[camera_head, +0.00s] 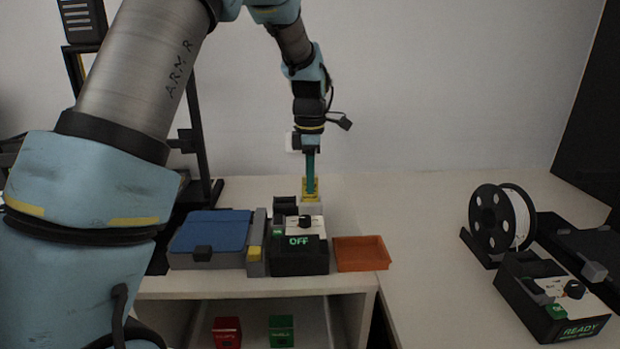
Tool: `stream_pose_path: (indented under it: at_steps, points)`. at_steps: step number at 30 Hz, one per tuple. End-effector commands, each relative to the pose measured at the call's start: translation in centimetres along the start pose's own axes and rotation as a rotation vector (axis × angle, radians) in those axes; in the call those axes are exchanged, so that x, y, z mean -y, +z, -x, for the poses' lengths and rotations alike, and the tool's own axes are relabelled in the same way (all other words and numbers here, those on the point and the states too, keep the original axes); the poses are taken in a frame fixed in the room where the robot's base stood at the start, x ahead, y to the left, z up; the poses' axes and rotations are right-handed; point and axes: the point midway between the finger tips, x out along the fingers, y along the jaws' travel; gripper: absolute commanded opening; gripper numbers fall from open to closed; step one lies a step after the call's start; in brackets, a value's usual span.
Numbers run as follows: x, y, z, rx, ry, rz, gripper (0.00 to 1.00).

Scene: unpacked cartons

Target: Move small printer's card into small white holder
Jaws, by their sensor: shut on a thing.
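My gripper (310,184) points straight down over the back of the near table, with narrow teal fingers. It is shut on a small yellow piece, which looks like the card (316,190). The fingers cover the card's middle. A small pale block, which looks like the white holder (311,209), is directly below the card. I cannot tell whether the card's lower edge is inside the holder or just above it. A black control box (300,262) with a dial and a green "OFF" display stands in front of the holder and hides its lower part.
A grey case with a blue lid (210,232) is left of the box. An orange tray (361,254) is right of it. A filament spool (498,218) and a second box reading "READY" (560,300) stand at right. Red (227,332) and green (281,331) containers sit below.

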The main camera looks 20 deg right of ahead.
Motion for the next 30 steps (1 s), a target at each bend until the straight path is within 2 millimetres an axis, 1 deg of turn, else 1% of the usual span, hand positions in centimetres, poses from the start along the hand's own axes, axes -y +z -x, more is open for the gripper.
stream_pose_path:
  at_steps: [14,15,24,30]
  points:
    - [0.0,0.0,-1.4,0.000,0.000,-0.001,0.00]
    - [0.0,0.0,-1.4,0.000,0.000,0.000,0.16]
    - [0.0,0.0,-1.4,0.000,0.000,0.000,0.50]
    - [0.0,0.0,-1.4,0.000,0.000,0.000,0.50]
